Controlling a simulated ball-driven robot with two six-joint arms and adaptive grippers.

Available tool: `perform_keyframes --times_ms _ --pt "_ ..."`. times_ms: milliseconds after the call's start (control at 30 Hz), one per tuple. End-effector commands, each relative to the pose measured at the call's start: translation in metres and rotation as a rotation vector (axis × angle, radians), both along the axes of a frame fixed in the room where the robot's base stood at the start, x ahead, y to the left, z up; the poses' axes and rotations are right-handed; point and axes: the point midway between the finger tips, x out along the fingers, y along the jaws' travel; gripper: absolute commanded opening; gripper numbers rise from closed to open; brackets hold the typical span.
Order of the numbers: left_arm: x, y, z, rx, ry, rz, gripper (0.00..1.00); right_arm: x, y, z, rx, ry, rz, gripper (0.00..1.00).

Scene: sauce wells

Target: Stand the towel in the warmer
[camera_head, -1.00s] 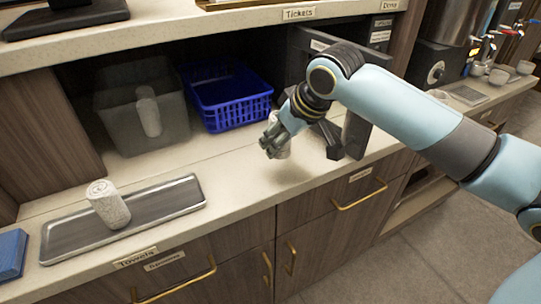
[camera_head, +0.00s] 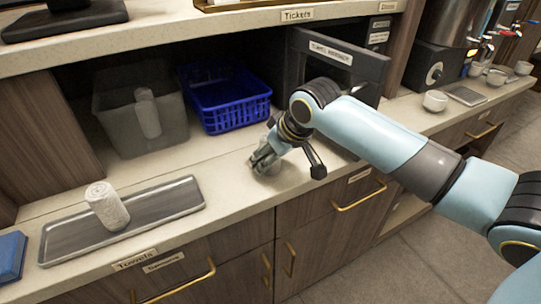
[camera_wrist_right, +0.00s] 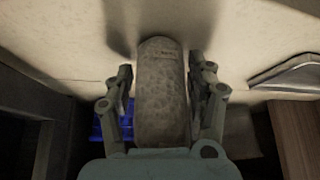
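My right gripper (camera_head: 264,160) is over the counter in front of the blue basket. It is shut on a pale rolled towel (camera_wrist_right: 161,95), which lies lengthwise between its two fingers in the right wrist view. In the head view the fingers mostly hide this towel. The dark towel warmer (camera_head: 376,66), with its label on the front, stands to the right of the basket, behind my right arm. My left gripper is not in view.
Another rolled towel (camera_head: 107,206) stands on the metal tray (camera_head: 165,203) at the left. A grey bin (camera_head: 115,125) with a rolled towel (camera_head: 147,113) and the blue basket (camera_head: 232,107) stand at the back. A white cup (camera_head: 435,101) is to the right.

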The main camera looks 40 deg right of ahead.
Motion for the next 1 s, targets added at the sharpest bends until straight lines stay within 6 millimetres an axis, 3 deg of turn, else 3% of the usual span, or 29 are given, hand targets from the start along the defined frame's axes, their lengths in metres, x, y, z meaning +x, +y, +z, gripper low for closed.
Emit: perform_keyframes --times_ms 333,467,800,1000 --pt "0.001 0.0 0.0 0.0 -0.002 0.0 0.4 0.0 0.0 0.001 0.0 0.0 0.0 0.69" --pt "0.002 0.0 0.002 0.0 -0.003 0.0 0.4 -0.004 -0.001 0.011 -0.002 -0.001 0.001 0.69" --pt "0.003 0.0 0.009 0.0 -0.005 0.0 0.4 -0.041 -0.002 0.076 -0.005 -0.001 0.003 0.69" --pt "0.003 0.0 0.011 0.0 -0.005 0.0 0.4 -0.055 -0.002 0.101 -0.002 -0.001 0.001 0.69"
